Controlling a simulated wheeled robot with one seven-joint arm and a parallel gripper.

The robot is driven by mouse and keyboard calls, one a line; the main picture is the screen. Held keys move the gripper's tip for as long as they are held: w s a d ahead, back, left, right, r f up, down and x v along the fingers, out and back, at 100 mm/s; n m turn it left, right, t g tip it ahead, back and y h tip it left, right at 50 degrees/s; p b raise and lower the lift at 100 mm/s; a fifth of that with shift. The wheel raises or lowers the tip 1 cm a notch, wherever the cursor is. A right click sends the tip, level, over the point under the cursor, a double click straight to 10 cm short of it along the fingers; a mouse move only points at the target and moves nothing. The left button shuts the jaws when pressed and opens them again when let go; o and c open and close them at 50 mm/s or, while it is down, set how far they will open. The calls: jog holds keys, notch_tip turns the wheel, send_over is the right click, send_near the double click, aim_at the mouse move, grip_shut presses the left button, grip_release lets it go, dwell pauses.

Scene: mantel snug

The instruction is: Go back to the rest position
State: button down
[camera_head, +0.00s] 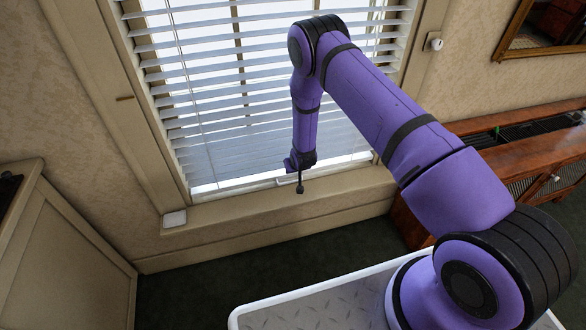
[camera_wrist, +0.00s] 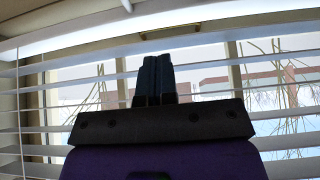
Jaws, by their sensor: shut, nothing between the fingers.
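My gripper (camera_wrist: 156,64) shows in the wrist view as two dark fingers pressed together, shut with nothing between them. In the head view the purple arm rises from the lower right, bends at the top and hangs down at the window. There my gripper (camera_head: 300,187) is small and dark, pointing down in front of the lower part of the window, above the sill. Its exact distance from the blinds and sill cannot be told.
White slatted blinds (camera_head: 235,95) cover the window; their slats also fill the wrist view (camera_wrist: 40,130). The window sill (camera_head: 345,182) runs below. A beige cabinet (camera_head: 65,260) stands at left, a wooden cabinet (camera_head: 540,150) at right. A framed mirror (camera_head: 510,40) hangs upper right. Dark floor (camera_head: 180,295) is clear.

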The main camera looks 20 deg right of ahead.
jog(key=shift+v, duration=1.5)
